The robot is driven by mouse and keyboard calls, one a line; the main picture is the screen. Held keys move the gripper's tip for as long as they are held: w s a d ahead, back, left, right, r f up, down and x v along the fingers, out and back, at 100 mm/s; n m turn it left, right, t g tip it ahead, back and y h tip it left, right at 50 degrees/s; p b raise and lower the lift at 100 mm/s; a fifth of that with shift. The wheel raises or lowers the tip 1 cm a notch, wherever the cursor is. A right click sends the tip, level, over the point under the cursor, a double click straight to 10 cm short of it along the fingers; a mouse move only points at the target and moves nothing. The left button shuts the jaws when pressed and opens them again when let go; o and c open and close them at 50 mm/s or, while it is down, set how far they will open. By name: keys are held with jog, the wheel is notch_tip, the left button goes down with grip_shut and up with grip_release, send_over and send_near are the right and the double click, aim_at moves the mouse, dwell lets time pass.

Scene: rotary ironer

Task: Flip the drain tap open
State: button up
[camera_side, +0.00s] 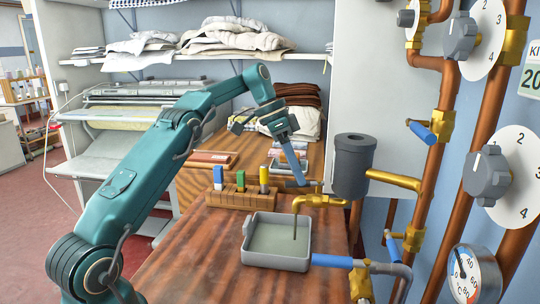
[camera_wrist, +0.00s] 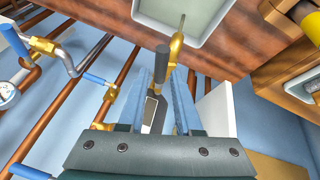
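The brass drain tap (camera_side: 322,201) comes out below a dark grey cylinder (camera_side: 353,165), its spout over a grey tray (camera_side: 278,263). A thin brownish line runs from the spout into the tray; I cannot tell what it is. In the wrist view the brass spout (camera_wrist: 176,46) shows beside a dark grey lever (camera_wrist: 161,64). My gripper (camera_side: 302,181) points down just above the tap. Its blue fingers are apart, with the lever showing between them in the wrist view (camera_wrist: 160,75). I cannot tell whether they touch it. The lever's base is partly hidden.
Blue-handled valves (camera_side: 332,260) and copper pipes (camera_side: 436,200) stand to the right of the tray, with a dial gauge (camera_side: 470,279). A wooden block (camera_side: 240,197) with coloured pieces stands behind the tray. The wooden bench in front of the tray is clear.

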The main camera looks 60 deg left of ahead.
jog(key=shift+s+a+r, duration=0.15)
jog(key=shift+a+r, duration=0.1)
jog(key=shift+r, duration=0.05)
jog(key=s+a, duration=0.6)
jog(key=a, duration=0.3)
jog(key=shift+s+a, duration=0.3)
jog(key=shift+a, duration=0.05)
